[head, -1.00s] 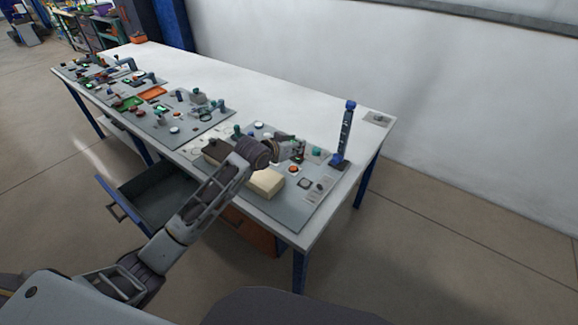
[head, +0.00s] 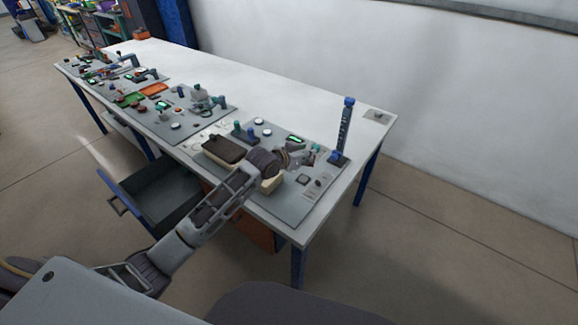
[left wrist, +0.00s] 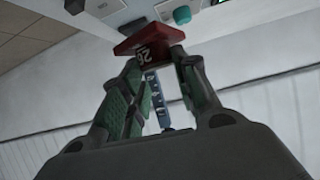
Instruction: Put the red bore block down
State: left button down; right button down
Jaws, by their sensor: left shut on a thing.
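In the left wrist view, the red bore block (left wrist: 150,36) sits between the tips of my left gripper (left wrist: 153,60), with white figures on its near face. The green-padded fingers are shut on it. In the head view, my left gripper (head: 300,157) is over the right part of the near grey panel (head: 292,212), left of the upright post. The block is too small and too covered by the gripper to make out there. I cannot tell whether it touches the panel. My right gripper is not in view.
A dark post with blue ends (head: 345,128) stands near the table's right end. A brown-topped box (head: 224,149) and a cream block (head: 270,184) sit beside my arm. Other panels crowd the left. A drawer (head: 160,198) stands open. The table's back strip (head: 270,98) is clear.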

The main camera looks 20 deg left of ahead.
pick_arm(q)
jog(key=shift+f, duration=2.6)
jog(key=shift+f, duration=1.9)
jog(key=c, duration=1.1)
grip_release()
jog(key=shift+f, duration=0.15)
jog(key=shift+v, duration=6.1)
jog(key=shift+o, duration=0.5)
